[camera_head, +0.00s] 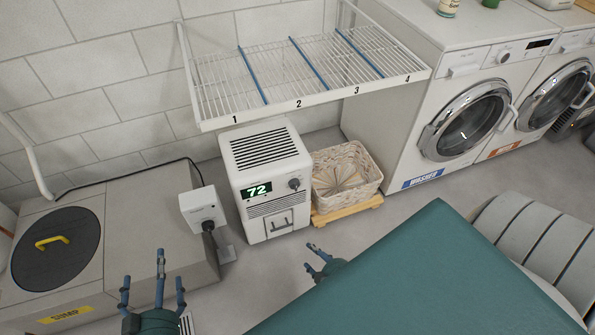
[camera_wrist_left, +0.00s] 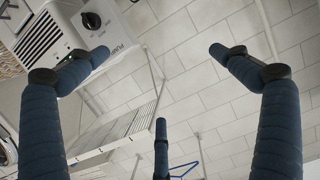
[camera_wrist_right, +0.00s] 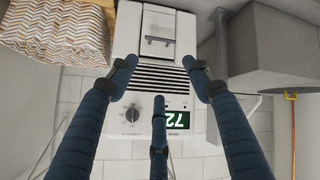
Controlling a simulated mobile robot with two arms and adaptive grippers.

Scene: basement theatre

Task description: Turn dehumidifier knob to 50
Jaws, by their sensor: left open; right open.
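The white dehumidifier (camera_head: 282,152) stands on the floor below the wire rack. Its green display (camera_head: 257,190) reads 72, and its dark knob (camera_head: 294,183) is right of it. In the right wrist view the front is upside down, with the knob (camera_wrist_right: 131,115) left of the display (camera_wrist_right: 177,119). My right gripper (camera_head: 318,258) is open and empty, in front of the dehumidifier and apart from the knob; the teal arm partly hides it. In its wrist view its fingers (camera_wrist_right: 162,75) spread across the front. My left gripper (camera_head: 152,284) is open and empty, near the sump cover.
A wicker basket (camera_head: 346,174) on a wooden base stands right beside the dehumidifier. A white box (camera_head: 203,206) with a dark round part stands to its left. The wire rack (camera_head: 300,75) overhangs it. The sump cover (camera_head: 150,230) fills the left; washers (camera_head: 440,110) stand right. Some floor in front is clear.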

